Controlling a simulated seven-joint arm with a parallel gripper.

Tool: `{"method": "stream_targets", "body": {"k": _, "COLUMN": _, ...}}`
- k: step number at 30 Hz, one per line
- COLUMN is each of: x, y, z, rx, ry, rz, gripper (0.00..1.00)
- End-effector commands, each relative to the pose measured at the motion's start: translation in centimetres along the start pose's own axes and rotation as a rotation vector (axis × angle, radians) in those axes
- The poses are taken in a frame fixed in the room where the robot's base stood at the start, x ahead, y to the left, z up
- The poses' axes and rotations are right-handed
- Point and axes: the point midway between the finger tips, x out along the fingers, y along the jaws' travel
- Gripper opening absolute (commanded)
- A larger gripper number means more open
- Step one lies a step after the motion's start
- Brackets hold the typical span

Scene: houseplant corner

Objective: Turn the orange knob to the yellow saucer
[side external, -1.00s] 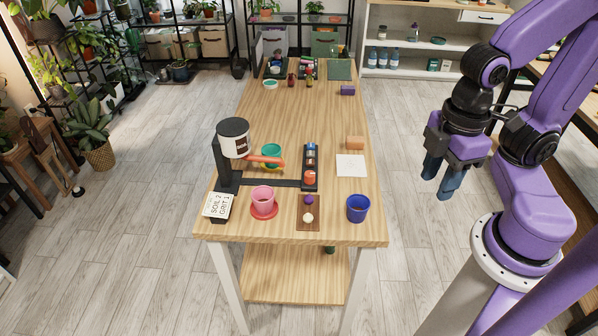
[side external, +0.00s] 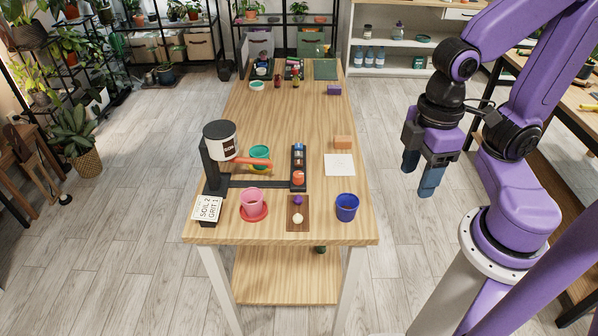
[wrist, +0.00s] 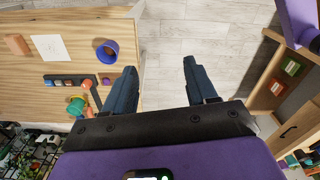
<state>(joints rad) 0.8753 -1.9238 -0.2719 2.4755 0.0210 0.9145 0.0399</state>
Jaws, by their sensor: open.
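A round orange knob (side external: 299,178) sits at the near end of a black strip on the table, in the side view. A long orange handle or spout (side external: 253,161) sticks out under the white canister (side external: 219,139), toward the teal pot (side external: 260,152). A little of a yellow saucer (side external: 259,168) shows under the teal pot, mostly hidden by the orange arm. My gripper (side external: 424,180) is open and empty, up in the air right of the table, apart from everything. In the wrist view my gripper (wrist: 160,70) shows spread fingers with floor between them.
A pink pot (side external: 251,199) on a red saucer (side external: 253,214), a small brown board (side external: 297,222) and a blue pot (side external: 347,205) stand near the front edge. A white sheet (side external: 339,164) and an orange block (side external: 343,141) lie at the right.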

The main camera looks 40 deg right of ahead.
Motion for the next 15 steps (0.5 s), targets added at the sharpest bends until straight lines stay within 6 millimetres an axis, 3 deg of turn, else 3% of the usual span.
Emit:
{"method": "stream_targets", "body": {"k": 8, "x": 0.2, "y": 4.0, "z": -4.9, "rx": 0.468, "ry": -0.031, "rz": -0.061, "gripper": 0.57}}
{"method": "stream_targets", "body": {"k": 15, "x": 0.8, "y": 8.8, "z": -8.6, "rx": 0.899, "ry": -0.054, "rz": -0.123, "gripper": 0.57}}
